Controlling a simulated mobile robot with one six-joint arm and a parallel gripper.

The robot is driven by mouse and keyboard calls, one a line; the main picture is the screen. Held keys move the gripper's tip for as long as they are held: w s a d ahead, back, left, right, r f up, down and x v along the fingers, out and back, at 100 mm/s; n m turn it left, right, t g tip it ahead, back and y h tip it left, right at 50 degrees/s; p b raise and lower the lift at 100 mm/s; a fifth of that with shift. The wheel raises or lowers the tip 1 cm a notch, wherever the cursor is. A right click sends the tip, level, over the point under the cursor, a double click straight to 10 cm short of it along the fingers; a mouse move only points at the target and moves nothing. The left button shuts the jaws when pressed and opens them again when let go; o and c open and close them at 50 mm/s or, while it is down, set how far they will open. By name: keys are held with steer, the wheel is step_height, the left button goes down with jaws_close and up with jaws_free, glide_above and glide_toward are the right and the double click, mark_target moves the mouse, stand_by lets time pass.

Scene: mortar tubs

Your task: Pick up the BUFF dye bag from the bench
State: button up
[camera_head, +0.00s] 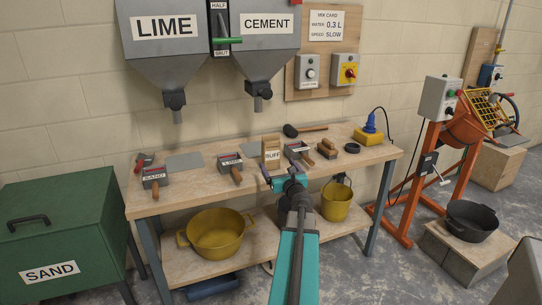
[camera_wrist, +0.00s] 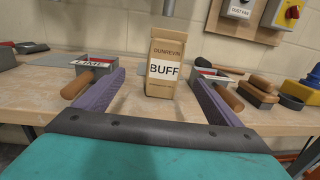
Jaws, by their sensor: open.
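The BUFF dye bag (camera_head: 271,153) is a small brown paper bag with a white label, standing upright on the wooden bench (camera_head: 210,197). In the wrist view the bag (camera_wrist: 163,82) stands ahead, between and beyond the two purple fingers. My gripper (camera_head: 279,179) is at the bench's front side, just in front of the bag. In the wrist view my gripper (camera_wrist: 160,88) is open, with nothing between its fingers. The bag's label faces the wrist camera, and its lower part is visible down to the bench top.
A LIME scoop box (camera_wrist: 93,67) stands left of the bag, and another handled box (camera_head: 297,150) stands close on its right. A SAND box (camera_head: 154,177) sits further left. A black-headed mallet (camera_head: 305,129) lies behind. LIME and CEMENT hoppers (camera_head: 165,58) hang above.

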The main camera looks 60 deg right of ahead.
mark_target(273, 154)
steer(key=shift+s+d, duration=0.15)
steer(key=shift+d, duration=0.1)
steer(key=shift+p+x, duration=0.4)
steer(key=shift+x, duration=3.75)
steer(key=shift+s+d, duration=0.1)
steer(key=shift+d, duration=0.15)
steer(key=shift+p+x, duration=0.45)
steer(key=shift+x, duration=2.05)
